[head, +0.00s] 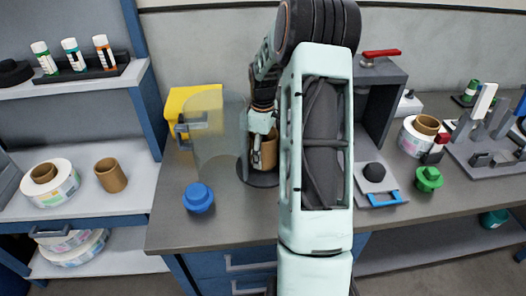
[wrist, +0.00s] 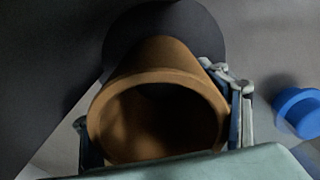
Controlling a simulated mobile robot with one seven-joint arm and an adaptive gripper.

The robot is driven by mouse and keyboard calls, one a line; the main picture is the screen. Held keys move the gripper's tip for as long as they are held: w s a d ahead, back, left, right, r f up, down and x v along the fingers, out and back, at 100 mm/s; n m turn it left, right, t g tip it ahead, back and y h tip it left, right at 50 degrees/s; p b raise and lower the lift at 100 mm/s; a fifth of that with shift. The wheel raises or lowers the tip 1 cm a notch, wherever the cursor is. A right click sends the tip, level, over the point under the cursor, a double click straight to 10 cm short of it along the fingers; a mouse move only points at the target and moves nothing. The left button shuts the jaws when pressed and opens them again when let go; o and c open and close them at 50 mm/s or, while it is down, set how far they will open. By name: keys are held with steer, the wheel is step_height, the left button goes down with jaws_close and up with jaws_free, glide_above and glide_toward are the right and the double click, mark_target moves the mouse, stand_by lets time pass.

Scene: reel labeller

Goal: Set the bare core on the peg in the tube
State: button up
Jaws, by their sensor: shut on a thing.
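A bare brown core (head: 269,157) is in my gripper (head: 260,150), over a dark round base (head: 263,180) on the bench. In the wrist view the core (wrist: 158,82) shows its open end to the camera, with a finger of my gripper (wrist: 160,118) on either side. The dark round base (wrist: 205,32) lies beyond it. A clear, smoky tube (head: 217,130) stands just left of the core in the head view. I see no peg. My arm hides part of the base, and I cannot tell whether the core touches it.
A yellow box (head: 188,97) stands behind the tube. A blue knob (head: 198,197) is at the bench front, also in the wrist view (wrist: 300,112). Another bare core (head: 111,175) and a labelled reel (head: 66,189) are on the left shelf. A grey frame (head: 384,105) stands right.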

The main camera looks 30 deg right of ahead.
steer(key=shift+f+b, duration=0.3)
steer(key=shift+f, duration=0.35)
steer(key=o, duration=1.3)
steer(key=shift+c, duration=0.2)
steer(key=shift+r, duration=0.1)
steer(key=shift+w+d, duration=0.1)
steer(key=shift+w, duration=0.05)
steer(key=shift+r, duration=0.45)
step_height(320, 180, up, 11)
